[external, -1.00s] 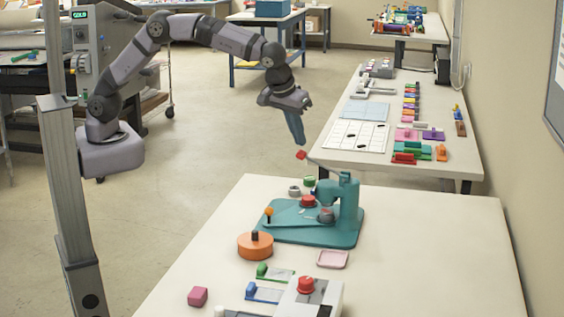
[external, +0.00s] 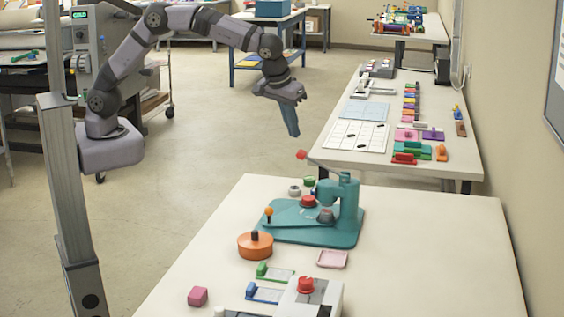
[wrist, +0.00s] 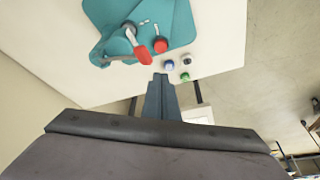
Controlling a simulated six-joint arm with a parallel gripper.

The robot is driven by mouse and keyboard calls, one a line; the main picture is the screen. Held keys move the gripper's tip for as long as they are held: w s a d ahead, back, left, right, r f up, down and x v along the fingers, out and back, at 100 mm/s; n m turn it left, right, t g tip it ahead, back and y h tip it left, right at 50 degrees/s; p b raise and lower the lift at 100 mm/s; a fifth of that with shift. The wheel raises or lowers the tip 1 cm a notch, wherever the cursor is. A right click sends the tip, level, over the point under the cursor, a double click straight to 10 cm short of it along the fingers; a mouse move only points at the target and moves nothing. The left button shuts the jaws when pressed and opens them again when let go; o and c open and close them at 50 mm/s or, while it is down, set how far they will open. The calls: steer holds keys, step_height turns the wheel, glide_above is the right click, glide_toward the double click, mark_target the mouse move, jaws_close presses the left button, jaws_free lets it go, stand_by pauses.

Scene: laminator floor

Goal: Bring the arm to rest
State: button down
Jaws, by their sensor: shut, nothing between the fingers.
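My gripper (external: 293,135) hangs from my raised arm, fingers pointing down, above the gap behind the near table. Its two fingers are together and nothing is between them. In the wrist view my gripper (wrist: 160,78) shows its narrow blue-grey fingers closed side by side, with the near table's edge beyond them. The fingers are in the air, apart from the table and everything on it.
A teal press (external: 345,215) with a red-tipped lever stands on the near table (external: 430,260), below and right of my gripper. An orange round pot (external: 255,246) sits nearer. A second table (external: 345,160) with coloured tools stands behind. Open floor (external: 210,140) lies left.

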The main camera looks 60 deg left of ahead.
steer(key=s+a+f+g, duration=0.1)
steer(key=s+a+g, duration=0.15)
steer(key=a, duration=0.95)
steer(key=s+a+f+m, duration=0.1)
steer(key=s+a+f, duration=0.2)
steer(key=s+a, duration=0.5)
steer(key=s+a+f+m+g+h, duration=0.1)
steer(key=s+a+f, duration=0.2)
steer(key=s+a, duration=0.6)
steer(key=shift+s+a+f+m, duration=0.2)
steer(key=shift+s+f+m, duration=0.1)
steer(key=shift+s, duration=1.6)
steer(key=shift+g, duration=0.25)
